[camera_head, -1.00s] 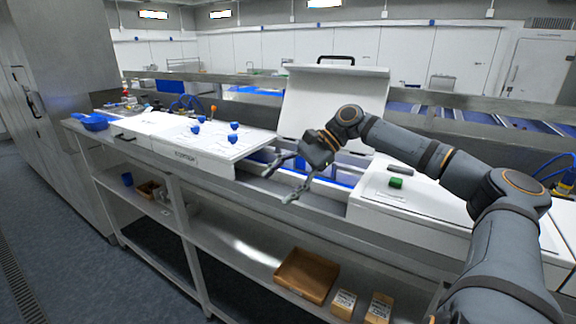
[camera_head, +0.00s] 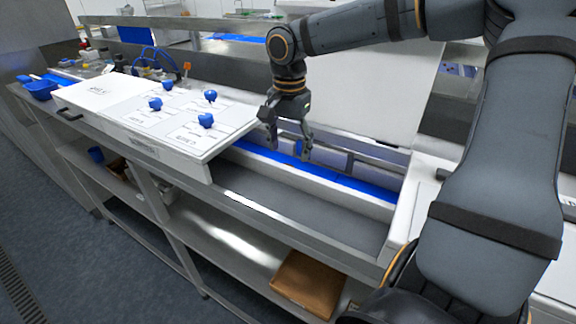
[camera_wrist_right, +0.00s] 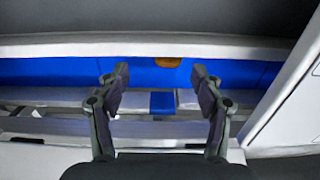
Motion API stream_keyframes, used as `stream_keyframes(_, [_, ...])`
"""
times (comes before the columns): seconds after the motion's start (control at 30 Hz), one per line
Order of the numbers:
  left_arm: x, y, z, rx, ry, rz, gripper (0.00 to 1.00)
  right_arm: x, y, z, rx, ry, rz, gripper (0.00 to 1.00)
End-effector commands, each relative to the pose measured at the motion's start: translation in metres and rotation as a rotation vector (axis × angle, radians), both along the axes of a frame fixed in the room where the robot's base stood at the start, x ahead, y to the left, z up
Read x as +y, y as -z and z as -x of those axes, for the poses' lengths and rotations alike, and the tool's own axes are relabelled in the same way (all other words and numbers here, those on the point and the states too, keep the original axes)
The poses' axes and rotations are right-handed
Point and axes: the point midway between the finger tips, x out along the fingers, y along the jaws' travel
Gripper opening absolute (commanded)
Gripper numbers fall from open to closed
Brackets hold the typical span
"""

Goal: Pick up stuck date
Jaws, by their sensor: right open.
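The stuck date (camera_wrist_right: 167,62) looks like a small brown-orange piece in the right wrist view. It lies at the top edge of the blue belt (camera_wrist_right: 60,72), against the pale rail (camera_wrist_right: 60,46), and is partly cut off by that rail. My right gripper (camera_wrist_right: 160,72) is open and empty, and the date shows between its fingertips, a little beyond them. In the head view my right gripper (camera_head: 287,150) points down over the channel with the blue belt (camera_head: 300,168). I cannot make out the date there. My left gripper is not in view.
A white board (camera_head: 105,95) with several blue knobs (camera_head: 205,121) stands left of the channel. A raised white panel (camera_head: 370,95) is behind my gripper. A brown tray (camera_head: 308,285) is on the lower shelf. A blue container (camera_head: 40,90) sits at far left.

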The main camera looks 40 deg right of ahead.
Motion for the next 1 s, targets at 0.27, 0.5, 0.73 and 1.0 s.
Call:
stream_keyframes(0.27, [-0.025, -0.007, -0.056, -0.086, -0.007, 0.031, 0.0, 0.0, 0.015, -0.001, 0.002, 0.0, -0.002, 0.67])
stream_keyframes(0.5, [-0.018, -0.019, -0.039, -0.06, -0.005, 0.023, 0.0, -0.003, 0.053, -0.007, 0.002, 0.0, -0.003, 0.67])
stream_keyframes(0.73, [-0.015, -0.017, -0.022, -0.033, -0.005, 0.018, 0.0, -0.003, 0.062, -0.007, -0.002, 0.0, -0.002, 0.67])
stream_keyframes(1.0, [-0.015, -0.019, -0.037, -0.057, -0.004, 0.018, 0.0, -0.003, 0.061, -0.007, -0.002, 0.0, -0.002, 0.4])
